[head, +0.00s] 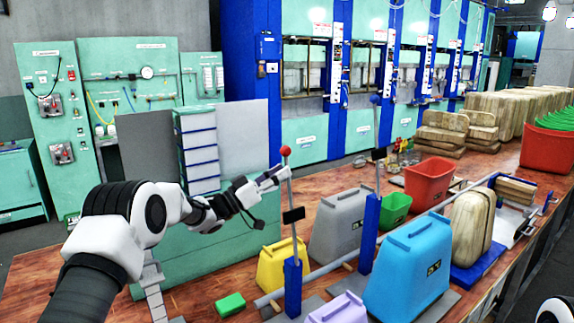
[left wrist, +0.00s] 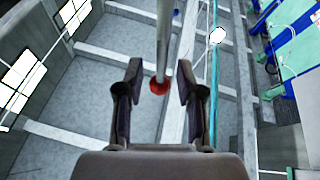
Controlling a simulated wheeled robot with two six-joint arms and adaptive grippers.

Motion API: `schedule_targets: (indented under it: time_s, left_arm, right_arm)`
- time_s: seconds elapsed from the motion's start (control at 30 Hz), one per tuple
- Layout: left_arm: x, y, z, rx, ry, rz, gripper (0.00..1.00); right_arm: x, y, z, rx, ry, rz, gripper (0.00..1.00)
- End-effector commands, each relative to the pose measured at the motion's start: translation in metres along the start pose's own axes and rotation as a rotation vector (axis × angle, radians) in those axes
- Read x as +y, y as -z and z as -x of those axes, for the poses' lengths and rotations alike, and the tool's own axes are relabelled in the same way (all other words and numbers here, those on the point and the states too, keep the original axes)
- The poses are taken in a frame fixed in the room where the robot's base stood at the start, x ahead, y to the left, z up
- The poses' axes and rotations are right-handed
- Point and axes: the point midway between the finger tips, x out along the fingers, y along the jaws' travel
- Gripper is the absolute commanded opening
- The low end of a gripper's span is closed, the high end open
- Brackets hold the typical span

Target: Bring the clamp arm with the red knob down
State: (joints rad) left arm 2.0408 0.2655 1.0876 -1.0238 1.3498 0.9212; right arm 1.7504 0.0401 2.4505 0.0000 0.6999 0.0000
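The red knob (head: 286,151) tops a thin grey clamp arm (head: 290,190), which stands nearly upright above a blue post (head: 293,287) on the table. A black block sits partway up the arm. My left gripper (head: 276,176) is at the upper end of this arm, just below the knob. In the left wrist view the gripper (left wrist: 159,88) is open, with a gap on each side of the red knob (left wrist: 159,87) and rod between its fingers. No contact is clear. My right gripper is out of view.
A second upright clamp arm with a blue knob (head: 374,99) stands to the right on its own blue post (head: 371,232). Yellow (head: 283,264), grey (head: 340,222) and blue (head: 408,270) cases crowd the wooden table.

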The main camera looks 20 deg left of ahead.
Motion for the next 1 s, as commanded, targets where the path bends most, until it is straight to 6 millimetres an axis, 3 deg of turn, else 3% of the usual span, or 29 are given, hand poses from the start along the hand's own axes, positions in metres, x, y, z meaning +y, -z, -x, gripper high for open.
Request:
schedule_targets:
  time_s: [0.13, 0.43, 0.53, 1.0]
  left_arm:
    - [0.001, 0.001, -0.024, -0.002, -0.001, 0.0, 0.37]
    - [0.0, -0.001, -0.029, 0.001, 0.001, 0.001, 0.37]
    - [0.0, -0.001, -0.028, 0.001, 0.001, 0.001, 0.02]
    - [0.008, -0.005, -0.033, -0.007, -0.011, -0.027, 0.0]
  right_arm:
    - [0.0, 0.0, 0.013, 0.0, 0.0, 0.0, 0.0]
    - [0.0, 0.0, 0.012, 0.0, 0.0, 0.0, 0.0]
    - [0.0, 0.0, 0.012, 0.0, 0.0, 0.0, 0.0]
    - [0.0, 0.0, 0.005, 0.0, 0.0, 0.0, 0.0]
